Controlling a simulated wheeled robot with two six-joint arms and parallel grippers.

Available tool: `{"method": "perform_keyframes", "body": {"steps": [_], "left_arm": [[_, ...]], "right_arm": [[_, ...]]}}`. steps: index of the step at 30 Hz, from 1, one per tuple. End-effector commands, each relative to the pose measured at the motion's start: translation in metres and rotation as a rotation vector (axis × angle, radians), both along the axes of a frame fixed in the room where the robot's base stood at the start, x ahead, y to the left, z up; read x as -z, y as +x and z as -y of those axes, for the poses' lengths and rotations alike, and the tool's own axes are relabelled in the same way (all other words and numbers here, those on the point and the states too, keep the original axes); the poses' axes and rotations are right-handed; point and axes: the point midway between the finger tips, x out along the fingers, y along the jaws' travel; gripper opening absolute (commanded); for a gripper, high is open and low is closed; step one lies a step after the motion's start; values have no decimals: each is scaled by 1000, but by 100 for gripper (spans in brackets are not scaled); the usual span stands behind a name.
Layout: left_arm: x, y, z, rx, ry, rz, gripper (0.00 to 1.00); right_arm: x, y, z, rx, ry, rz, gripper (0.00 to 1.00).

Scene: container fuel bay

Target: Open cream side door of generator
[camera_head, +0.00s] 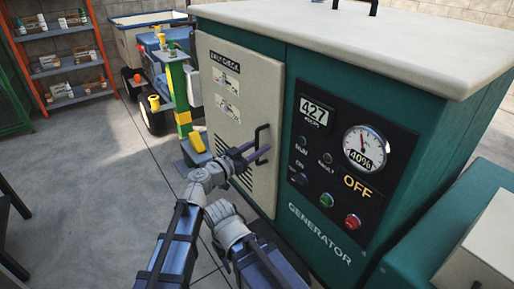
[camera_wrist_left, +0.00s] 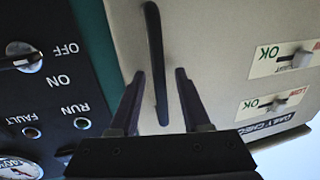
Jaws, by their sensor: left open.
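The green generator (camera_head: 310,70) has a cream side door (camera_head: 215,50) marked "DAILY CHECK"; the door looks closed against the body. A black bar handle (camera_head: 262,138) stands on the door near its right edge. My left gripper (camera_head: 258,152) is at this handle. In the left wrist view the handle (camera_wrist_left: 154,50) runs between the two open fingers (camera_wrist_left: 160,80), with gaps visible beside it; I cannot tell whether they touch it. The cream door (camera_wrist_left: 215,30) lies behind the fingers.
The control panel (camera_head: 335,150), with gauge, switch and buttons, is right of the door. A green and yellow stand (camera_head: 180,95) is close to the door's left side, with a cart (camera_head: 140,25) behind it. An orange shelf (camera_head: 65,62) stands back left. The left floor is mostly clear.

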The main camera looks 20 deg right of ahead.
Motion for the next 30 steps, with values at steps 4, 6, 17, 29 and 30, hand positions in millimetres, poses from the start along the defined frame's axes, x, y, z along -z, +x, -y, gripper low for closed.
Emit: {"method": "perform_keyframes", "body": {"steps": [4,6,17,29,30], "left_arm": [[0,0,0,0,0,0,47],[0,0,0,0,0,0,47],[0,0,0,0,0,0,9],[0,0,0,0,0,0,0],[0,0,0,0,0,0,0]], "right_arm": [[0,0,0,0,0,0,50],[0,0,0,0,0,0,50],[0,0,0,0,0,0,50],[0,0,0,0,0,0,50],[0,0,0,0,0,0,50]]}}
